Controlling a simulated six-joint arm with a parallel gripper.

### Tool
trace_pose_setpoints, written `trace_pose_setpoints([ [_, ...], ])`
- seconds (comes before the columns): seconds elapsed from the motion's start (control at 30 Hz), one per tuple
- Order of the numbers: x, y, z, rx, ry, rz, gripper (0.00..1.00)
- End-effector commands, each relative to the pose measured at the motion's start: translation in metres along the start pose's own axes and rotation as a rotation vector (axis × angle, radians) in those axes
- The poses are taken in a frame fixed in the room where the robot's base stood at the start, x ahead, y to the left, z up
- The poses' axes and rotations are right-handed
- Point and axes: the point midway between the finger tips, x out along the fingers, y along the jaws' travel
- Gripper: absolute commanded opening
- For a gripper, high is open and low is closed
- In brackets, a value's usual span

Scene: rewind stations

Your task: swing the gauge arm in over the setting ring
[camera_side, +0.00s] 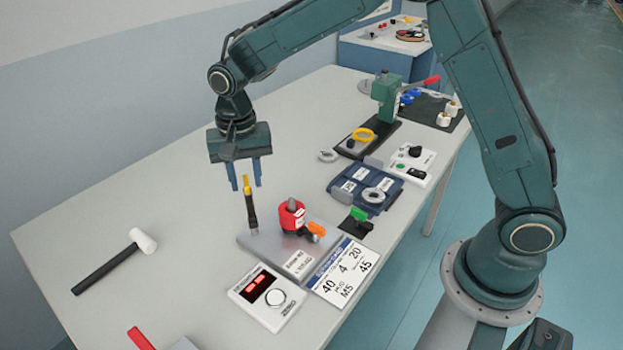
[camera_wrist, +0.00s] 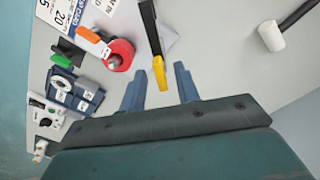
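The gauge arm is a black bar with a yellow end (camera_side: 247,186), standing at the left edge of a grey plate (camera_side: 275,246). Its yellow end also shows in the wrist view (camera_wrist: 159,74). A red ring (camera_side: 291,217), which looks like the setting ring, sits on the plate around a grey post, to the right of the gauge arm. It also shows in the wrist view (camera_wrist: 122,50). My gripper (camera_side: 245,188) is open above the plate, with the yellow end between its fingers (camera_wrist: 158,70). I cannot tell whether either finger touches it.
An orange lever (camera_side: 317,230) is beside the red ring. A readout box (camera_side: 266,297) and a printed card (camera_side: 342,272) lie in front. A blue tray (camera_side: 340,192) with a silver ring is behind right. A hammer (camera_side: 110,266) lies left; the table between is clear.

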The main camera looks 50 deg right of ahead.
Motion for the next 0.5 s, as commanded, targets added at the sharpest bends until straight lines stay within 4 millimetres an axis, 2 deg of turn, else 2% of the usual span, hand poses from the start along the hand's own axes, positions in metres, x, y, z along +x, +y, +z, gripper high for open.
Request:
trace_pose_setpoints([
  [0.2, 0.0002, 0.0, 0.0, 0.0, 0.0, 0.0, 0.32],
  [0.37, 0.0, 0.0, -0.0001, 0.0, 0.0, 0.0, 0.02],
  [0.5, -0.0001, -0.0001, -0.0001, 0.0, 0.0, -0.001, 0.0],
])
